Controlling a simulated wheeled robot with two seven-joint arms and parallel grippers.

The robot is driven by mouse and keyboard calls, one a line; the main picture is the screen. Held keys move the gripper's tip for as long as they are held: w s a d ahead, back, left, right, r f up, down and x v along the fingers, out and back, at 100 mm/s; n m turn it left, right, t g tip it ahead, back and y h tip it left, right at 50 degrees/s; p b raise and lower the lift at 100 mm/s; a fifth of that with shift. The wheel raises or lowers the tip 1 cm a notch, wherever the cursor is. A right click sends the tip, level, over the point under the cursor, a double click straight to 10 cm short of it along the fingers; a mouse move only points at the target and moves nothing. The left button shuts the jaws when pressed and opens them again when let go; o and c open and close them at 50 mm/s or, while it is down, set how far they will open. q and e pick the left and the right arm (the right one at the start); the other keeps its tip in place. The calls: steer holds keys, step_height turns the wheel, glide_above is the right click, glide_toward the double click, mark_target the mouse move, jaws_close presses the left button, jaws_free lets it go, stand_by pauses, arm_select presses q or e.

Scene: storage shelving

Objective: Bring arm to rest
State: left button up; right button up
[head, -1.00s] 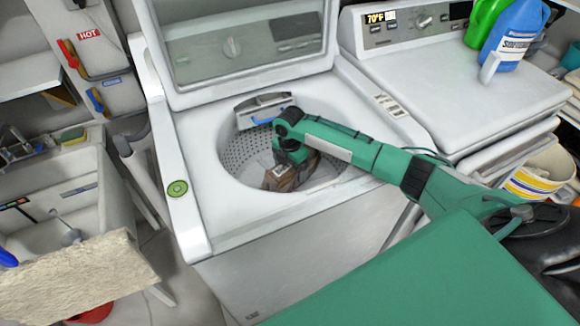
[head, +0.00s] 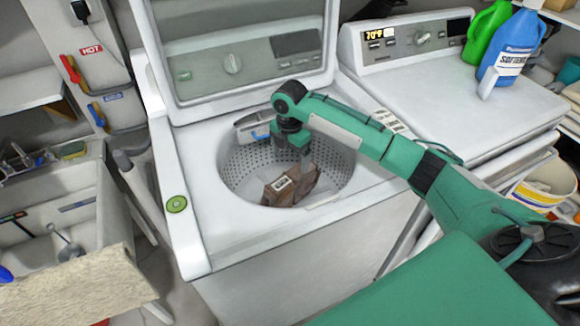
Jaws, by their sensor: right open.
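My right arm reaches in from the right over the open top-loading washer (head: 215,235). My right gripper (head: 292,160) points down into the washer's drum, at its upper part, and is open. A brown item with a pale label (head: 290,186) lies in the drum below the gripper, apparently apart from it. The washer lid (head: 235,50) stands raised at the back. My left gripper is not in view.
A second closed machine (head: 455,80) stands to the right, with a green bottle (head: 486,35) and a blue softener bottle (head: 512,50) on top. A sink (head: 60,215) is at the left. A white bucket (head: 545,180) stands at the right.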

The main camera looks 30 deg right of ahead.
steer(key=shift+r, duration=0.45)
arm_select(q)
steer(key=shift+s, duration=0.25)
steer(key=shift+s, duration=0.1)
